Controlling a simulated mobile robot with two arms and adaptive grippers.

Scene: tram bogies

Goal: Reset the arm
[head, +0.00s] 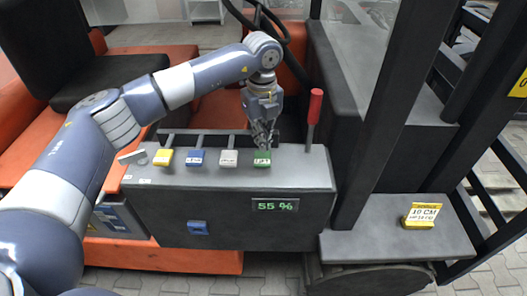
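My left arm comes in from the left and arches over a dark grey control console (200,205). My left gripper (263,146) points down, with its fingertips at or just above a green labelled block (262,159) on the console top. I cannot tell whether it touches the block, and the finger gap is too small to judge. To the left stand a white block (228,158), a blue block (196,158) and a yellow block (163,157). My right gripper is not in view.
A red-handled lever (314,108) stands right of the gripper. A display (275,205) on the console front reads 55 %. A yellow and white sign (421,215) sits on a grey ledge at right. Dark mast posts rise at right, and an orange vehicle with a black seat (80,75) lies behind.

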